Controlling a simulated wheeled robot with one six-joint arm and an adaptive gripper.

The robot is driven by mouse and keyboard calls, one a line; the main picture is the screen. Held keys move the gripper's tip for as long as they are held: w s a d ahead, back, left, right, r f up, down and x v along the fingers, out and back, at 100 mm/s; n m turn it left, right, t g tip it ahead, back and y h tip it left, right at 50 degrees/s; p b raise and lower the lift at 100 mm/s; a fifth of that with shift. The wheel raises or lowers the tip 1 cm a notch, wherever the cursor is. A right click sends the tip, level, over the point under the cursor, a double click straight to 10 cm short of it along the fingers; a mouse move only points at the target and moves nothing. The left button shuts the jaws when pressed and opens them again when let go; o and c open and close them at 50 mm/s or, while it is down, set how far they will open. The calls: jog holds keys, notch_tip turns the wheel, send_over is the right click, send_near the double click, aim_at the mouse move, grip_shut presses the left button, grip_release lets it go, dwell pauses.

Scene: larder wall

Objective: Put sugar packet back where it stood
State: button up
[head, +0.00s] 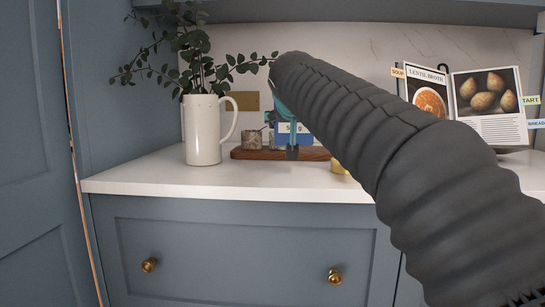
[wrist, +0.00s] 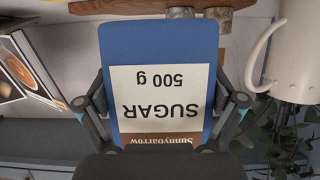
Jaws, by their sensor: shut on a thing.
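The sugar packet (wrist: 112,50) is blue with a white label and a brown band. It fills the middle of the wrist view, its lettering upside down there. My gripper (wrist: 160,103) is shut on it, one finger at each side. In the head view part of the packet (head: 302,138) shows behind my gripper (head: 292,152), over the wooden board (head: 245,154); my arm hides the rest. The board (wrist: 90,6) also shows at the top of the wrist view, by the packet's far end. I cannot tell whether packet and board touch.
A small speckled jar (head: 251,140) stands on the board, left of the packet. A white jug (head: 203,130) with leafy stems stands further left. A yellow thing (head: 338,168) is partly hidden by my arm. An open cookbook (head: 492,130) stands right. The white counter's (head: 205,181) front is clear.

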jog(key=a+f, duration=0.1)
jog(key=w+a+f, duration=0.1)
jog(key=a, duration=0.1)
jog(key=a+f, duration=0.1)
jog(key=a, duration=0.1)
jog(key=shift+w+a+f, duration=0.15)
jog(key=shift+w, duration=0.2)
jog(key=shift+f+b, duration=0.85)
jog(key=shift+f, duration=1.1)
jog(key=shift+f, duration=0.2)
jog(key=o, duration=1.2)
